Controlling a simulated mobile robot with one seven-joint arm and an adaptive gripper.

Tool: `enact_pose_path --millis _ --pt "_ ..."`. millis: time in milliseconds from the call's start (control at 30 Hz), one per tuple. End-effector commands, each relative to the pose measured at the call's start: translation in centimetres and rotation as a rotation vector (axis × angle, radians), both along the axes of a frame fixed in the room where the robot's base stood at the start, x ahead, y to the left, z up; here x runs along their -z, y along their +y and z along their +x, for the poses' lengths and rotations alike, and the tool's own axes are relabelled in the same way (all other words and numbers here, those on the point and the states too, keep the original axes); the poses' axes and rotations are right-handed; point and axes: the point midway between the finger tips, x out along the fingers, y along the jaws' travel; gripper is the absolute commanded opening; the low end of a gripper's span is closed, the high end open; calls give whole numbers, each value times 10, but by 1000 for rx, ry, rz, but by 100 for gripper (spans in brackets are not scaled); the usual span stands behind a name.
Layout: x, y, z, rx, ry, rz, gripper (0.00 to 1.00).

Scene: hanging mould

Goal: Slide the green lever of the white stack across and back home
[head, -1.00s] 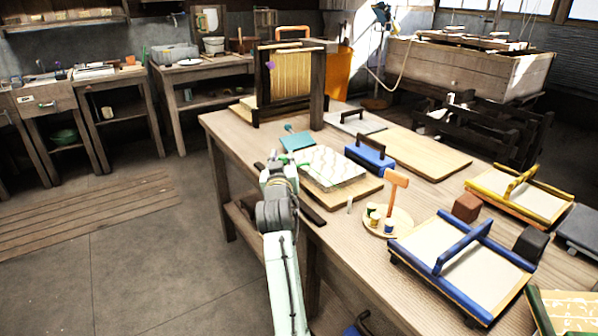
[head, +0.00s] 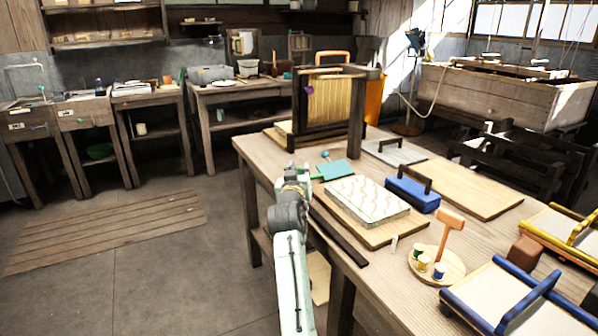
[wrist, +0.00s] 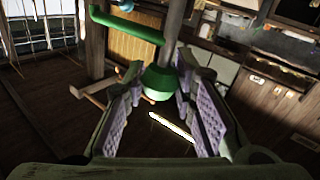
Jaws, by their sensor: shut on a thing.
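The white stack (head: 366,200), with a pale bumpy top, lies on a wooden board on the workbench, right of my gripper. My gripper (head: 293,170) is at the bench's left edge, beside the stack's far left corner. A bit of green (head: 317,177) shows between it and the stack. In the wrist view, a green bar (wrist: 127,25) and a green knob (wrist: 160,83) of the lever show. My gripper (wrist: 157,97) is shut on the knob, with the purple-padded fingers on either side. The lever's join to the stack is hidden.
A teal scraper (head: 335,170) lies just behind the stack. A blue block with a handle (head: 412,194) stands to its right. A wooden frame (head: 335,100) stands at the bench's far end. A round tray with small pots (head: 455,266) is nearer.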

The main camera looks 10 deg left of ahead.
Motion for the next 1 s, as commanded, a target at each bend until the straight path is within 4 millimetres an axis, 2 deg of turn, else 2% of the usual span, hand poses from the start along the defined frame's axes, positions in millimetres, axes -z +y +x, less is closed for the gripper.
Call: enact_pose_path --millis 67,100,367,767,867,1000 --pt "-3 3 0 -5 -5 0 0" --pt "-3 3 0 -5 -5 0 27" --pt "-2 2 0 -4 -3 0 45" --pt "-1 1 -5 -2 -2 0 46" --pt "0 1 -18 -4 -2 1 46" --pt "0 0 -46 -4 -2 2 46"
